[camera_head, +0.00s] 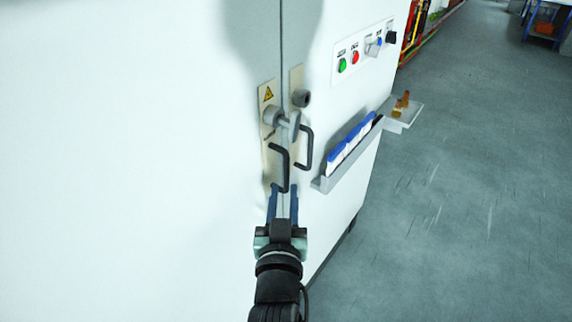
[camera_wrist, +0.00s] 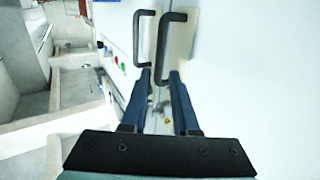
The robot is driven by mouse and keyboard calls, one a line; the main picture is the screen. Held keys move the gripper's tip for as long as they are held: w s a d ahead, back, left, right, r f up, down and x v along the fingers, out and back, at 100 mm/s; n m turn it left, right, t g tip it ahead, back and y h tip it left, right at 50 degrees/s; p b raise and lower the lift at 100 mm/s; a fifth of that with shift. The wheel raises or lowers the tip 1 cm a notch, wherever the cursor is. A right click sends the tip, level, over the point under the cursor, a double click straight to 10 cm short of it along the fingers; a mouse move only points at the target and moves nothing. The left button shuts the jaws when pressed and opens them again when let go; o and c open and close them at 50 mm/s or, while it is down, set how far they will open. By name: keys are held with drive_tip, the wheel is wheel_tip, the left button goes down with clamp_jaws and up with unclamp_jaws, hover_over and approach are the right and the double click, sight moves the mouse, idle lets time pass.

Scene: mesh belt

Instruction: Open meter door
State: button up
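The white cabinet (camera_head: 190,190) has two doors meeting at a vertical seam. A black bar handle (camera_head: 286,168) is on the left door and another (camera_head: 308,148) on the right door; both also show in the wrist view, left-door handle (camera_wrist: 163,48) and right-door handle (camera_wrist: 137,40), with sides swapped. A grey latch knob (camera_head: 285,119) sits across the seam above the left handle. My gripper (camera_head: 283,190) is open, its blue fingers apart; it also shows in the wrist view (camera_wrist: 160,74). The left handle's lower end appears between or near the fingertips; contact cannot be told.
A panel with green and red buttons (camera_head: 348,60) is on the right door. Below it, a grey rack (camera_head: 322,184) with blue-and-white items sticks out, and a small tray (camera_head: 402,117) projects beyond. The grey floor (camera_head: 470,190) at the right is clear.

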sight(286, 172)
drive_tip(key=w, duration=0.3)
drive_tip(key=w+p, duration=0.1)
drive_tip(key=w, duration=0.3)
drive_tip(key=shift+w+d, duration=0.2)
drive_tip(key=shift+w, duration=0.05)
clamp_jaws()
idle(1.2)
